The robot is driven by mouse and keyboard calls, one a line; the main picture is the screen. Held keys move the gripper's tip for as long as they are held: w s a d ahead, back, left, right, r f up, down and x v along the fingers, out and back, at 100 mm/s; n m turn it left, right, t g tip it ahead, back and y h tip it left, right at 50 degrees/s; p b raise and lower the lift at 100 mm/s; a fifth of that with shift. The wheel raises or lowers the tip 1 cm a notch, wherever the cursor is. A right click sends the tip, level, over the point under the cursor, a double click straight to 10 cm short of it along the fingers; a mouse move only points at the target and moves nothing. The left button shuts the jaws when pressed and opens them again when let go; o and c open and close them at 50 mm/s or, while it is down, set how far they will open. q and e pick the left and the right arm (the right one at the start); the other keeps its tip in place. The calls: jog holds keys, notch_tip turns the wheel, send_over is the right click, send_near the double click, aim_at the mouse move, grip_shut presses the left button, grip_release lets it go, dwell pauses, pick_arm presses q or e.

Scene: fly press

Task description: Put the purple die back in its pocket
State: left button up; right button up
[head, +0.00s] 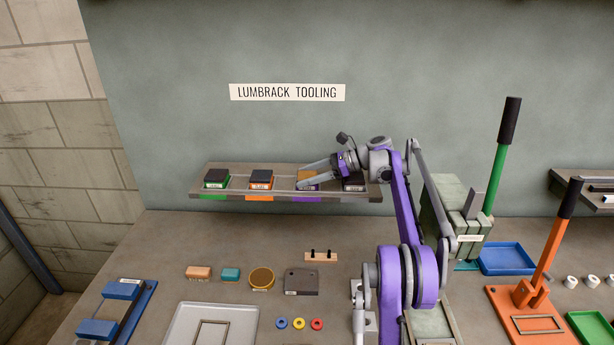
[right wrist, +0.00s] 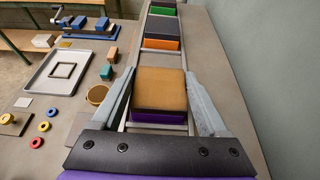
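The purple die (right wrist: 160,117), a block with a tan top and purple lower part, sits on the wall rack (head: 233,194) at the purple-marked place. In the head view its tan top (head: 306,173) is partly covered by my right gripper (head: 313,181). In the right wrist view my right gripper (right wrist: 160,85) has one finger on each side of the die, with narrow gaps showing. It looks open around the die. The die looks level between the rack's rails; its underside is hidden. My left gripper is not in view.
A green die (head: 216,179) and an orange die (head: 261,179) stand left of it on the rack, a dark die (head: 354,182) right. The bench below holds a tray (head: 180,330), blocks and rings.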

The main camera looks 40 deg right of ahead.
jog(key=shift+o, duration=1.4)
jog(key=shift+f, duration=0.1)
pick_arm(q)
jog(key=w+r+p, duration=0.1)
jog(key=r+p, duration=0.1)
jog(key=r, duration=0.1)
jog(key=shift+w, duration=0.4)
pick_arm(e)
notch_tip(320, 180, up, 10)
jog(key=shift+r, duration=0.1)
